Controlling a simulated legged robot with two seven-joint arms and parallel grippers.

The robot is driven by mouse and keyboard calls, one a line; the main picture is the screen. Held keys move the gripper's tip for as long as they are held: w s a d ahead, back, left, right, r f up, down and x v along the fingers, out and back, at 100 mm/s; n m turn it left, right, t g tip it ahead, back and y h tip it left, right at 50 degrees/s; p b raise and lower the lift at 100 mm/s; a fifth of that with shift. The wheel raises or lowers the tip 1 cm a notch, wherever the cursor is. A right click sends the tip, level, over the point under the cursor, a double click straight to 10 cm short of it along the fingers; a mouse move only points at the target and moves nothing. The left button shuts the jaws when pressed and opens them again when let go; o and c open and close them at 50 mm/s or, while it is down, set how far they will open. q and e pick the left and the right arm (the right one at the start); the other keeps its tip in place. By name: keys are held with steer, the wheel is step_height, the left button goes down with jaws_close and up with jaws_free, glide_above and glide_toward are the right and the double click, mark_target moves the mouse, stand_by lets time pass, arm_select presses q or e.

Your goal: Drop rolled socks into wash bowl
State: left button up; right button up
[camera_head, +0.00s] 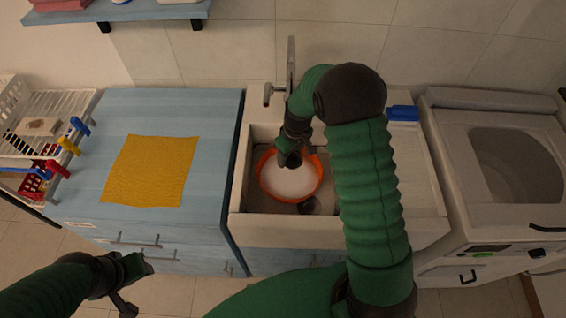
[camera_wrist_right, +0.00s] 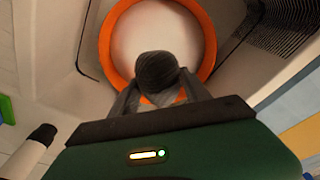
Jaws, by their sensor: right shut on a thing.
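An orange-rimmed wash bowl (camera_head: 290,197) with a pale inside stands in the sink basin (camera_head: 246,196). My right gripper (camera_head: 290,160) reaches down over the far part of the bowl. In the right wrist view, the right gripper (camera_wrist_right: 160,88) is shut on dark grey rolled socks (camera_wrist_right: 157,70), held over the near rim of the bowl (camera_wrist_right: 210,50). How high the socks are above the bowl is hard to tell. My left gripper (camera_head: 130,285) is at the lower left, in front of the blue cabinet; its jaws are too unclear to judge.
A blue cabinet (camera_head: 215,150) with a yellow cloth (camera_head: 150,170) stands left of the sink. A white rack (camera_head: 60,108) with colored clips is further left. A faucet (camera_head: 291,60) rises behind the sink. A washing machine (camera_head: 500,170) stands at right.

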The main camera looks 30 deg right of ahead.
steer(key=shift+w+d+f, duration=0.15)
steer(key=shift+d+f, duration=0.15)
steer(key=shift+f, duration=0.05)
steer(key=shift+d+f, duration=0.2)
steer(key=f+b, duration=0.1)
steer(key=f, duration=0.1)
steer(key=f+b, duration=0.4)
steer(key=shift+d, duration=0.35)
steer(key=shift+a, duration=0.1)
steer(key=shift+a+r, duration=0.1)
steer(key=shift+r, duration=0.05)
steer(key=o, duration=1.4)
steer(key=shift+d, duration=0.35)
steer(key=shift+o, duration=0.2)
